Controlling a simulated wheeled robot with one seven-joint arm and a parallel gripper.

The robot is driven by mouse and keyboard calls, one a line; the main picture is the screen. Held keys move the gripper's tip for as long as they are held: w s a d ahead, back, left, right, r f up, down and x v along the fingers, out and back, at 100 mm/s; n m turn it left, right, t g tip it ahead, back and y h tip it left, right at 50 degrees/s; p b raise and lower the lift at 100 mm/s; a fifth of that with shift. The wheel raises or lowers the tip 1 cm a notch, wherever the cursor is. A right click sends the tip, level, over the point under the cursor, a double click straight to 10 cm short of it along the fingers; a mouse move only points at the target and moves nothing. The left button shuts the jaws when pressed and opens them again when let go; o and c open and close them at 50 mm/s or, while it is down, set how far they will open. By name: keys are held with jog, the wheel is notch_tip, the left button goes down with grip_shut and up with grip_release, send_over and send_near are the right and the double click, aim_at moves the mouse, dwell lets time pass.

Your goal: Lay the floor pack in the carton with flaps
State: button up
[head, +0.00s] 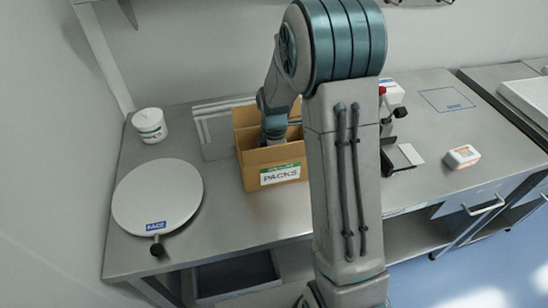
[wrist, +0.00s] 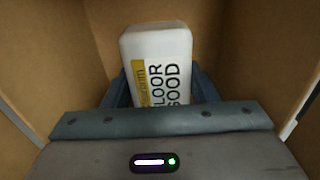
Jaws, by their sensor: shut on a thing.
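The carton (head: 250,171) stands on the bench left of centre in the head view, with a "PACKS" label on its front. In the wrist view its brown inner walls (wrist: 60,50) rise on both sides. My gripper (wrist: 163,88) is down inside the carton and shut on the floor pack (wrist: 155,45), a white pack with a yellow patch and the words "FLOOR GOOD". The pack lies between the two fingers. I cannot tell whether it touches the carton's bottom. In the head view my arm and the carton's front wall hide the pack.
A round white plate (head: 157,197) and a white tub (head: 149,125) stand left of the carton. To the right are a black stand (head: 388,160), a small white and orange pack (head: 462,156) and a marked square (head: 447,100). The bench in front of the carton is clear.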

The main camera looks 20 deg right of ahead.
jog(key=shift+f, duration=0.25)
jog(key=o, duration=1)
jog(key=shift+r, duration=0.1)
jog(key=shift+o, duration=0.2)
jog(key=shift+r, duration=0.1)
notch_tip(320, 180, up, 12)
jog(key=b, duration=0.1)
